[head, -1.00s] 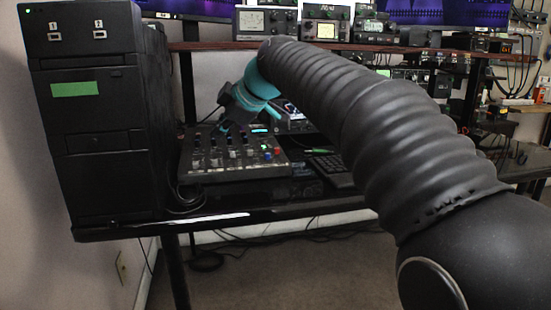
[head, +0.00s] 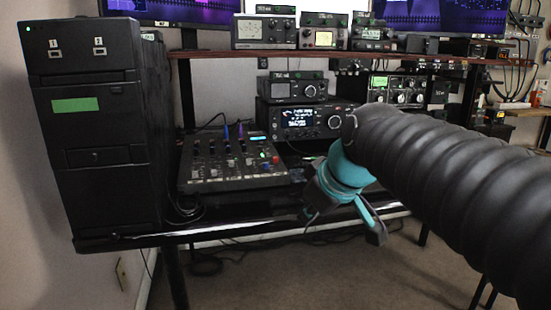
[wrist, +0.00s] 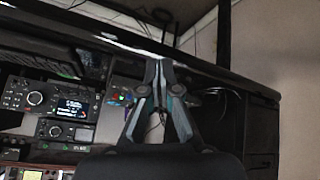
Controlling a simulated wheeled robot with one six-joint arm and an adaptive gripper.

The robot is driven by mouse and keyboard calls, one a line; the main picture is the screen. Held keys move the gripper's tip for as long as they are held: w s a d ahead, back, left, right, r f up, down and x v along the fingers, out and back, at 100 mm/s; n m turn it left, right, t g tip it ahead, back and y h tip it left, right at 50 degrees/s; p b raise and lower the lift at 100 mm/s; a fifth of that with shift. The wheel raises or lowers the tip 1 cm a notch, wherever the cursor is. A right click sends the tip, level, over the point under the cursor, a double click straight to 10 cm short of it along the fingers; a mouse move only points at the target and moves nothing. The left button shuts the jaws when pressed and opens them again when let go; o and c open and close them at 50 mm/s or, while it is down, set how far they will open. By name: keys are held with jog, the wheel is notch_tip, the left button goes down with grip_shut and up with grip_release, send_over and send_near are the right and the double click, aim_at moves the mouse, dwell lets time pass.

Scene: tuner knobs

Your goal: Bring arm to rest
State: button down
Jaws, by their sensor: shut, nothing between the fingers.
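My gripper (head: 374,232) is at the end of my black ribbed arm, past a teal wrist. It hangs in front of the desk's front edge, pointing down, with nothing held. In the wrist view my gripper (wrist: 160,66) shows its two fingers brought together at the tips. The mixer (head: 222,178) with its knobs and sliders lies on the desk to the left of my gripper, clear of it. In the wrist view the mixer is mostly hidden behind the fingers.
A black computer tower (head: 112,190) stands at the desk's left end. A large radio (head: 300,135) sits behind the mixer, with smaller sets (head: 265,30) on the shelf above. The black desk edge (head: 215,228) runs close behind my gripper. Open carpet (head: 260,285) lies below.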

jog(key=s+d+f+m+h+p, duration=0.1)
jog(key=s+d+f+m+h, duration=0.2)
jog(key=s+d+f+m, duration=0.5)
jog(key=s+d+f, duration=0.1)
jog(key=s+f, duration=0.3)
jog(key=s, duration=0.3)
jog(key=shift+d+f+g+p, duration=0.25)
jog(key=shift+f+g+p, duration=0.1)
jog(key=shift+g+p, duration=0.05)
jog(key=shift+s, duration=0.1)
